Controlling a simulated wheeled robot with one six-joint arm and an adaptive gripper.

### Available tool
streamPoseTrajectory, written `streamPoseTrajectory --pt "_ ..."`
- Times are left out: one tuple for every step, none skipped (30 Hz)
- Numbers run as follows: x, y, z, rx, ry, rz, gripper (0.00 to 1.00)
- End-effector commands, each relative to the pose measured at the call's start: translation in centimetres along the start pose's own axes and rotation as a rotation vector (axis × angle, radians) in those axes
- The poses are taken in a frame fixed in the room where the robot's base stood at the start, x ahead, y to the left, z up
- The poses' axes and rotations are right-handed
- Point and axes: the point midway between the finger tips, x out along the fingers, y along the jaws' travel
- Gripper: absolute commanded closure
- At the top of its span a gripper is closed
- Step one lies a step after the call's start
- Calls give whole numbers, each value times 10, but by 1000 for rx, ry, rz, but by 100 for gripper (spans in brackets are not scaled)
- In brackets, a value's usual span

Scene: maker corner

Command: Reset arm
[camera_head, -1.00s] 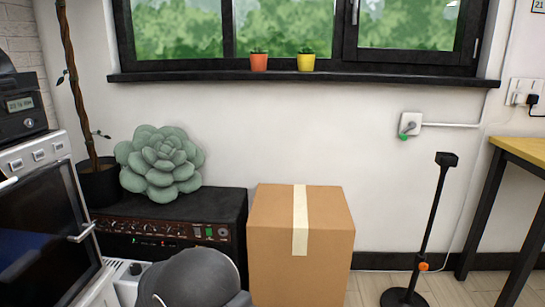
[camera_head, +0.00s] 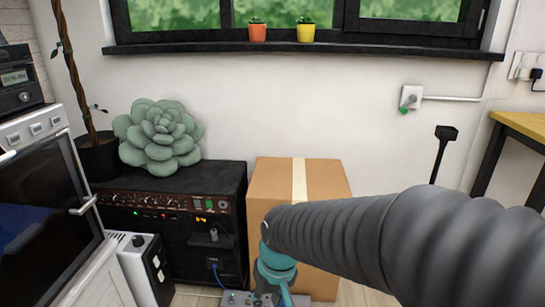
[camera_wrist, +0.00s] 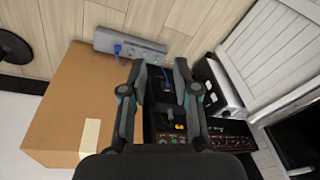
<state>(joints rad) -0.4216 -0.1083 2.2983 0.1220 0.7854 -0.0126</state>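My gripper (camera_wrist: 159,65) is open in the wrist view, its two dark fingers apart with nothing held between them. Beyond the fingers are the black amplifier (camera_wrist: 232,133) and a grey power strip (camera_wrist: 130,44) with a blue plug in it. In the head view my grey ribbed arm reaches in from the right, in front of the cardboard box (camera_head: 262,190). The teal wrist part is low in the picture, above the power strip (camera_head: 238,298); the fingertips are not clear there.
The amplifier (camera_head: 170,220) carries a big green succulent (camera_head: 158,138). A white box-like device (camera_head: 147,265) stands left of it, beside an oven (camera_head: 45,205). A black stand (camera_head: 440,155) and a yellow-topped table (camera_head: 525,125) are at right. Two small pots stand on the windowsill (camera_head: 380,46).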

Motion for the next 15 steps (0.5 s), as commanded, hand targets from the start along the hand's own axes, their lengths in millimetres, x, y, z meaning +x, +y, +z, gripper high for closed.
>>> streamPoseTrajectory --pt "-12 13 14 19 5 15 70" --pt "-18 19 22 27 6 25 70" --pt "-26 28 33 41 9 38 70" --pt "-31 34 40 49 12 47 70" --pt "-36 40 48 59 16 57 70" --pt "-43 47 57 70 26 69 70" --pt "-48 52 64 80 34 78 70" --pt "-52 57 70 89 43 87 70" --pt "-59 64 78 103 61 99 70" --pt "-63 68 84 114 76 107 70" --pt "-68 72 89 126 93 116 70" --pt "-74 78 95 142 120 128 70" --pt "-79 82 99 155 138 135 70" --pt "-84 85 103 169 159 143 70" --pt "-90 89 108 188 186 151 70"
